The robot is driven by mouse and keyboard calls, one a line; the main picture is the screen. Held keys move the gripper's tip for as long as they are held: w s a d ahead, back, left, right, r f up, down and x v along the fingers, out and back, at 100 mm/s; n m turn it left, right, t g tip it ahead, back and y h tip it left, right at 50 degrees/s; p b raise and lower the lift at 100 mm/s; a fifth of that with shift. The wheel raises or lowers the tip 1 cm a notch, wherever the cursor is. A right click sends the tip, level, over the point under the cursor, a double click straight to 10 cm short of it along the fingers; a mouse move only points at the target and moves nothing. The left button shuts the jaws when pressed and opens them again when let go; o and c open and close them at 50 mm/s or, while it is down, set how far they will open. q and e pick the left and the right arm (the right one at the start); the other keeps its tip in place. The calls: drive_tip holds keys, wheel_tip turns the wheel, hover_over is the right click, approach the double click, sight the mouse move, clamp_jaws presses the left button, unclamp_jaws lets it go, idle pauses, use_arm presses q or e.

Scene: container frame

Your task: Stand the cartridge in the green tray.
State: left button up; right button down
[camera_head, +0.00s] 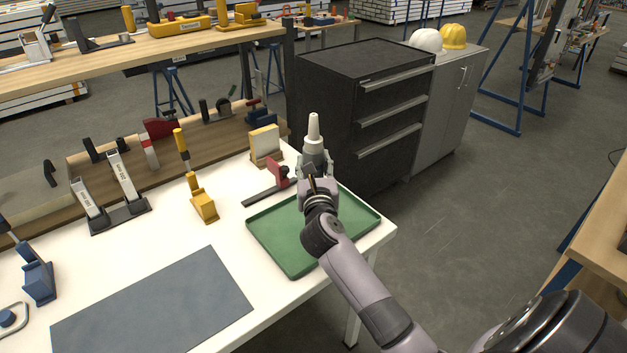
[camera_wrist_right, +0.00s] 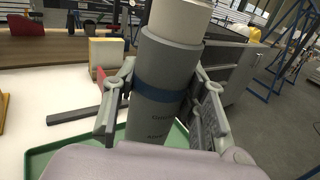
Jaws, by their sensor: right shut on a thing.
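The cartridge (camera_head: 313,142) is a grey tube with a pale tapered nozzle pointing up. In the right wrist view the cartridge (camera_wrist_right: 162,85) has a blue band and dark print, and leans slightly. My right gripper (camera_head: 315,168) is shut on it, with one finger on each side of the tube. The green tray (camera_head: 278,247) lies at the white table's right corner, below and around the gripper in the head view. The tray's edge (camera_wrist_right: 40,158) also shows in the wrist view. The cartridge's lower end is hidden, so I cannot tell whether it touches the tray. My left gripper is out of view.
A red and dark clamp (camera_head: 276,174) lies at the tray's left edge, with a cream block in a wooden holder (camera_head: 265,146) behind it. A grey mat (camera_head: 150,305) covers the table front. A black drawer cabinet (camera_head: 350,85) stands beyond the table.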

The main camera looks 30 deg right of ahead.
wheel_tip(320, 180, down, 4)
drive_tip(key=shift+f+b, duration=0.1)
drive_tip(key=shift+b, duration=0.35)
drive_tip(key=c, duration=1)
unclamp_jaws()
drive_tip(key=shift+f, duration=0.15)
drive_tip(key=b+v, duration=0.1)
drive_tip(key=v, duration=1.1)
